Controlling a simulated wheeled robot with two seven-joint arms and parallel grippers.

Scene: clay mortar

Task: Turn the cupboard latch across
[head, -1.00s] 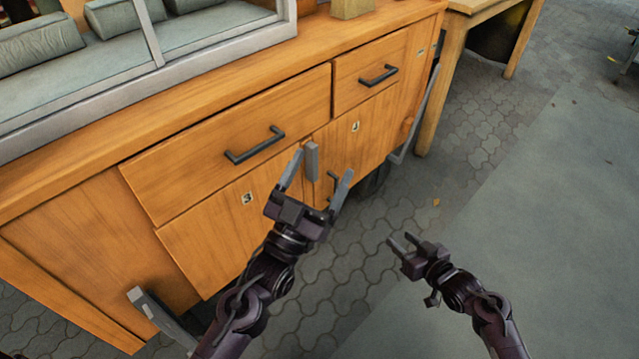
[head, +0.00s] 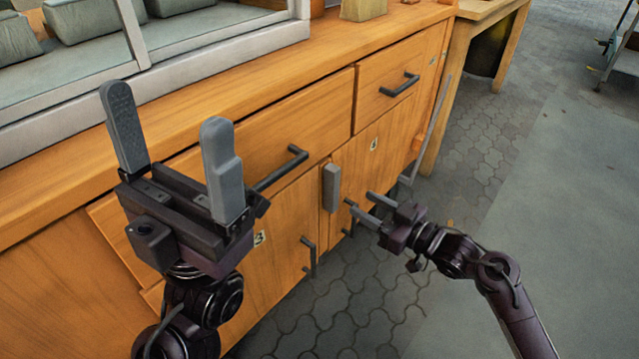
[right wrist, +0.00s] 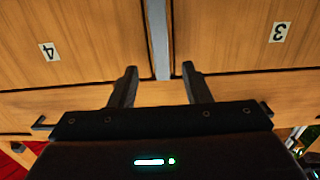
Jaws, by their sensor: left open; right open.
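The latch (head: 331,187) is a small grey bar standing upright over the seam between the two cupboard doors in the head view. In the right wrist view the latch (right wrist: 159,35) is a grey strip along the seam, its near end lined up between my fingertips. My right gripper (head: 361,206) is open, to the right of and slightly below the latch in the head view; its fingers also show in the right wrist view (right wrist: 159,68). I cannot tell contact with the latch. My left gripper (head: 166,104) is open and empty, raised in front of the cupboard's left part.
The left door (head: 275,255) and right door (head: 372,165) have dark handles, one (head: 310,257) low on the left door. Drawer handles (head: 280,168) stick out above. A grey-framed case (head: 190,50) sits on top. Paved floor (head: 470,200) is clear at right.

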